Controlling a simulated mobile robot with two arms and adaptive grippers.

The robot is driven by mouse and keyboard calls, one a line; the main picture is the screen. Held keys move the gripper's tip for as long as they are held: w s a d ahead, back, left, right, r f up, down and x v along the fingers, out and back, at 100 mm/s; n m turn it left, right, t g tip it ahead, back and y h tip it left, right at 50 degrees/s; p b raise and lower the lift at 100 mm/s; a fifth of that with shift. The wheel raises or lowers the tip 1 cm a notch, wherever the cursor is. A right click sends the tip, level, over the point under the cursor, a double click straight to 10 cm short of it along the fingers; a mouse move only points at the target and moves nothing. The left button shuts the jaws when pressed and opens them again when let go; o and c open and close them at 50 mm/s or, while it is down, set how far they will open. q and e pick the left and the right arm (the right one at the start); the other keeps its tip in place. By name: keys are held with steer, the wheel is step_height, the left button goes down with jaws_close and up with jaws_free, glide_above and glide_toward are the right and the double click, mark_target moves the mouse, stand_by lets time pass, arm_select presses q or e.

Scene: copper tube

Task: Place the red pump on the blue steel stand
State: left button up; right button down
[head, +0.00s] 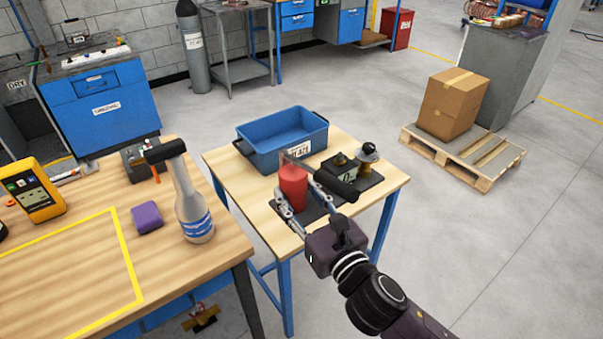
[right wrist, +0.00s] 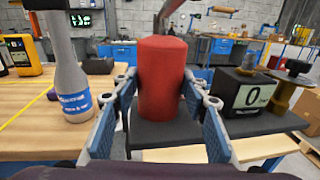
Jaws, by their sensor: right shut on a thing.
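The red pump (head: 292,188) has a red cylindrical body, which also shows large in the right wrist view (right wrist: 162,80). A thin grey rod rises from its top, and a black grip (head: 336,186) shows beside it. My right gripper (head: 300,198) is shut around the red body, one finger on each side; the body looks upright. A small wooden-topped table (head: 225,162) with blue steel legs lies below it and seems to be the blue steel stand. A dark plate is directly under the pump; I cannot tell whether they touch. My left gripper is not in view.
A blue bin (head: 262,152) stands at the table's back. A black display unit reading 0 (right wrist: 252,94) and a brass-coloured part (head: 368,158) stand to the right. A spray-like bottle (head: 192,210), purple block (head: 147,217) and yellow meter (head: 36,192) are on the left bench.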

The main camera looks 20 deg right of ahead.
steer(key=w+f+n+y+b, duration=0.2)
steer(key=w+f+b, duration=0.3)
steer(key=w+b, duration=0.7)
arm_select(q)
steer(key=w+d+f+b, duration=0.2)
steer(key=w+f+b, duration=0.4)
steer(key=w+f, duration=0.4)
arm_select(e)
steer(key=w+d+r+m+h, duration=0.2)
steer(key=w+d, duration=0.8)
steer(key=shift+a+f+b, duration=0.15)
steer(key=shift+f+b, duration=3.15)
steer(key=shift+f, duration=6.4)
steer(key=c, duration=1.6)
jaws_free()
steer(key=shift+f, duration=0.6)
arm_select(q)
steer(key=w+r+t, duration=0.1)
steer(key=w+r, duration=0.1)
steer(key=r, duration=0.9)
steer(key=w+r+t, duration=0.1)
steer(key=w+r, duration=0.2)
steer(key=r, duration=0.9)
arm_select(e)
steer(key=o, duration=0.4)
steer(key=shift+s+r, duration=0.1)
steer(key=shift+r, duration=0.05)
